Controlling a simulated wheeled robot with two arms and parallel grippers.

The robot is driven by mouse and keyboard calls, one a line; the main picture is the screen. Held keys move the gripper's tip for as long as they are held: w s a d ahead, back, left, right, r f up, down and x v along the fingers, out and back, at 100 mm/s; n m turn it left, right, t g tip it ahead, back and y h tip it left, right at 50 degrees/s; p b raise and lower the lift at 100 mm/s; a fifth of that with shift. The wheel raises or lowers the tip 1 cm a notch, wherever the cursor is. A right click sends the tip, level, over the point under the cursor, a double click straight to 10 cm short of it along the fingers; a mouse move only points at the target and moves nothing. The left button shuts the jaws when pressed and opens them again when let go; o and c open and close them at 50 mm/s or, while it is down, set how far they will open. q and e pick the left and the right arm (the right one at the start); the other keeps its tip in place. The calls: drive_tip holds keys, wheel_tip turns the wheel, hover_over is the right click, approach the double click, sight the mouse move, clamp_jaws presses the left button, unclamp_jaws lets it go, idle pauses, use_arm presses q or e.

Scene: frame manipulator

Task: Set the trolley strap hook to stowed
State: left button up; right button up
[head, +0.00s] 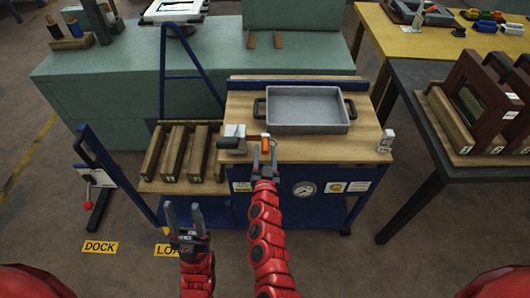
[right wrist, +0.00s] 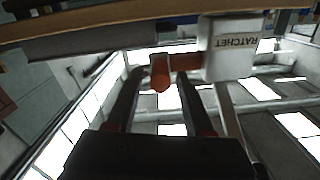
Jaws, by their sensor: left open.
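The trolley has a wooden top (head: 310,150) with a grey tray (head: 308,108) on it. A light block (head: 234,136) at its front left edge is labelled RATCHET in the right wrist view (right wrist: 232,48). A short orange piece (head: 265,142) sits beside it; it also shows in the right wrist view (right wrist: 160,74). I cannot tell which part is the strap hook. My right gripper (head: 264,158) is open, its fingers either side of the orange piece, with gaps visible. My left gripper (head: 184,216) is open and empty, low in front of the trolley.
A lower wooden shelf (head: 150,186) left of the trolley top holds several brown blocks. A lever with a red ball (head: 87,204) is at the trolley's left. A small light fitting (head: 386,141) stands at the right edge. A dark table (head: 425,150) stands right; a green bench (head: 110,80) behind.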

clamp_jaws()
idle(1.2)
